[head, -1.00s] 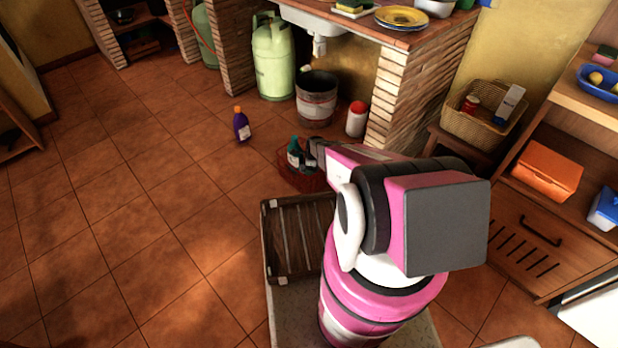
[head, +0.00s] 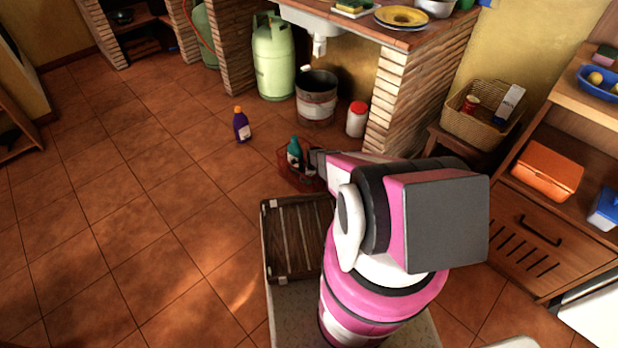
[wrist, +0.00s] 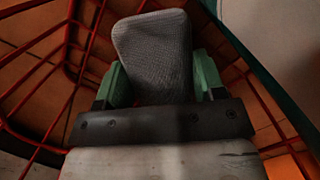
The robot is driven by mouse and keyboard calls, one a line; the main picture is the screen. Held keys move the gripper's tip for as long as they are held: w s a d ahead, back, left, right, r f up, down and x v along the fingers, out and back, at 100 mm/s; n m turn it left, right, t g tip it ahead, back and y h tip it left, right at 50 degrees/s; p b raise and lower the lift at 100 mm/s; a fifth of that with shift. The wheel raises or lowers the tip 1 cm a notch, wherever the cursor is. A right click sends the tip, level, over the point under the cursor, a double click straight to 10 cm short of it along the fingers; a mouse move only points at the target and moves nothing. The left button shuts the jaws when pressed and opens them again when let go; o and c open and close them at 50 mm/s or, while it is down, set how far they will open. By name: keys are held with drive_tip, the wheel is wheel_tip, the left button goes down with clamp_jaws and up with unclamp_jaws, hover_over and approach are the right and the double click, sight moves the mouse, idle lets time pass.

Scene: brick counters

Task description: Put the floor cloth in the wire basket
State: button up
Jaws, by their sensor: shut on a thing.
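The red wire basket (head: 289,174) stands on the tiled floor beside my front tray, with a teal bottle (head: 294,153) upright in it. Its red wires (wrist: 66,72) surround my gripper in the wrist view. My gripper (wrist: 162,82) is shut on the grey floor cloth (wrist: 153,42), which sticks up between the green fingers. In the wrist view the cloth appears inside or just over the basket; whether it touches the bottom is unclear. In the head view my arm hides the cloth and part of the basket.
A purple bottle (head: 241,126) stands on the floor to the left. A metal bucket (head: 316,98) and a white red-capped container (head: 357,119) stand behind the basket, near a brick pillar (head: 405,100). The floor at left is clear.

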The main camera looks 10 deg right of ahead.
drive_tip(key=o, duration=1)
drive_tip(key=shift+f, duration=0.1)
wheel_tip(320, 180, up, 12)
drive_tip(key=d, duration=0.2)
drive_tip(key=s+r+n, duration=0.6)
drive_tip(key=s+r, duration=0.2)
drive_tip(key=r, duration=0.6)
drive_tip(key=s+a+r+n+h, duration=0.1)
drive_tip(key=s+r+n, duration=0.6)
drive_tip(key=r, duration=0.7)
drive_tip(key=s+a+r+n, duration=0.1)
drive_tip(key=s+r+n, duration=0.6)
drive_tip(key=s+r, duration=0.4)
wheel_tip(320, 180, up, 3)
drive_tip(key=shift+s+h, duration=0.15)
drive_tip(key=shift+h, duration=0.25)
